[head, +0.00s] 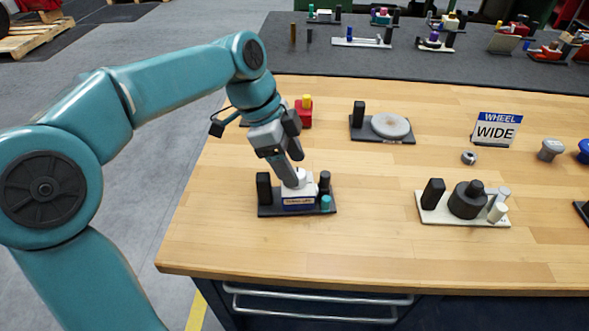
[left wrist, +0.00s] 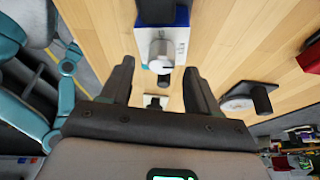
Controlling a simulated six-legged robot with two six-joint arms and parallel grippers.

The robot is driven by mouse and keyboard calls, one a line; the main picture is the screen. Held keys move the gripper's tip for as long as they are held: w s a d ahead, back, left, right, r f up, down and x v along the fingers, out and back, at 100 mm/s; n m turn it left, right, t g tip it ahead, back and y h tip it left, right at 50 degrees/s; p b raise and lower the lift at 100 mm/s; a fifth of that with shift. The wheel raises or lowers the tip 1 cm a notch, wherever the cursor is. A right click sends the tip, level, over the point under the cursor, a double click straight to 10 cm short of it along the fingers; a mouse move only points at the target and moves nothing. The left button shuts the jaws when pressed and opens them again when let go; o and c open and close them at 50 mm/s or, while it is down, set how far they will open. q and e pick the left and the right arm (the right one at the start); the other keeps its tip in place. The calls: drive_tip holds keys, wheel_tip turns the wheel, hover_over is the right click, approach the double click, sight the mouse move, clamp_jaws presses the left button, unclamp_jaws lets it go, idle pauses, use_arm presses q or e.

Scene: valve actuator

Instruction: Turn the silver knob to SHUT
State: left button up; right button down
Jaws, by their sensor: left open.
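A small actuator stands on a dark base plate (head: 265,211) at the left front of the table, with a white and blue block bearing a label. Its silver knob (head: 301,177) is on top and partly hidden by my gripper in the head view. My left gripper (head: 291,178) points down at it from above. In the left wrist view the silver knob (left wrist: 160,52) shows between and just beyond the two spread fingertips (left wrist: 158,68). The gripper is open, and I see no grip on the knob. Small lettering beside the knob is too small to read. My right gripper is out of view.
Dark posts and a teal cap (head: 326,202) stand on the same plate. Other fixtures stand nearby: a red one (head: 304,114), a grey disc (head: 390,126), a black knob unit (head: 467,200) and a WIDE sign (head: 497,131). The table's front left is clear.

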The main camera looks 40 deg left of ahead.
use_arm(q)
drive_tip(key=shift+x, duration=0.9)
drive_tip(key=c, duration=1)
drive_tip(key=shift+c, duration=0.3)
drive_tip(key=shift+n, duration=0.3)
drive_tip(key=shift+n+t+b, duration=0.4)
drive_tip(key=shift+n, duration=0.5)
drive_tip(key=shift+n+t+y, duration=0.3)
drive_tip(key=shift+n+y, duration=0.2)
drive_tip(key=shift+n, duration=0.6)
drive_tip(key=o, duration=1.1)
drive_tip(key=shift+c, duration=0.2)
